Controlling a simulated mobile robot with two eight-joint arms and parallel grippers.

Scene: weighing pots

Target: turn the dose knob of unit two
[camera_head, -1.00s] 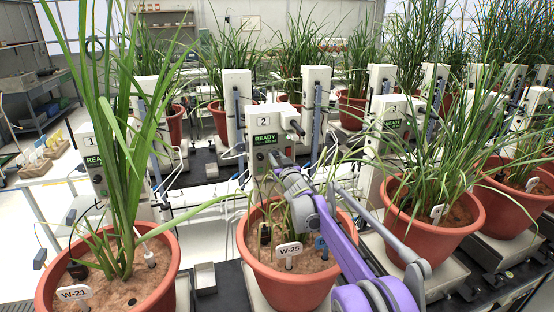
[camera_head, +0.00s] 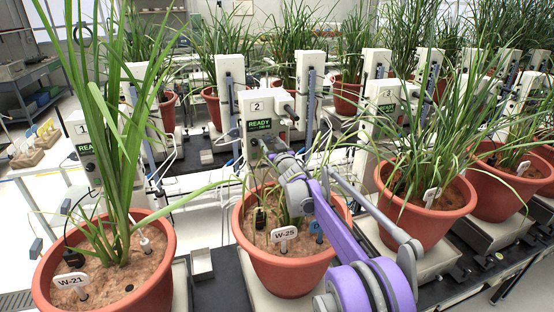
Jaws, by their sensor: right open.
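Unit two (camera_head: 245,105) is a white post-mounted box with a "2" label and a green READY display (camera_head: 259,125). It stands behind the middle terracotta pot (camera_head: 287,271) tagged W-25. My right gripper (camera_head: 268,146) is open, just below the display at the lower front of the box. It covers that part of the panel, so I cannot make out the dose knob or whether the fingers touch it. My purple and grey right arm reaches in from the lower right, over the pot. My left gripper is not in view.
Unit one (camera_head: 88,150) and the W-21 pot (camera_head: 150,290) with tall leaves stand at left. Another potted plant (camera_head: 425,222) stands close to the right of my arm. Cables hang between the units.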

